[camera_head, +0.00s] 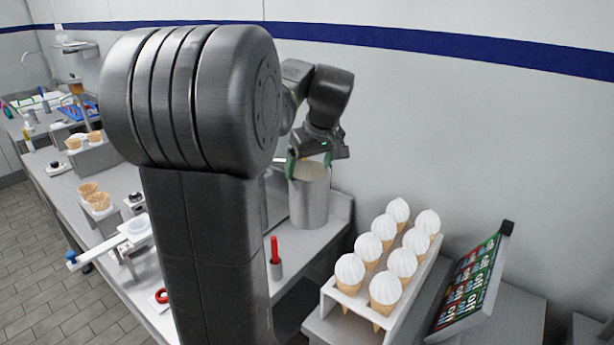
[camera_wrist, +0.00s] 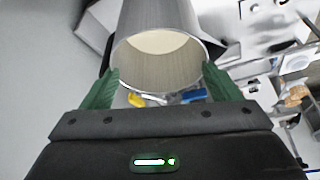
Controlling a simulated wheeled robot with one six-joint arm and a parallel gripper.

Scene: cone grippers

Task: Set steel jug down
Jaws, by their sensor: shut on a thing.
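The steel jug (camera_head: 310,203) is a tall grey metal cylinder near the wall, at the back right of the counter in the head view. In the wrist view the jug (camera_wrist: 158,68) shows its open rim, with a pale cream content inside. My gripper (camera_head: 308,160) is at the top of the jug. Its green fingers lie on either side of the rim in the wrist view (camera_wrist: 160,88), shut on the jug. The jug looks upright in the head view. Whether its base touches the counter cannot be told.
A white rack (camera_head: 385,300) of several ice cream cones stands at the right, with a tilted menu board (camera_head: 468,285) beside it. A red-handled tool in a grey holder (camera_head: 275,268) stands in front of the jug. Cone holders (camera_head: 100,212) are at the left.

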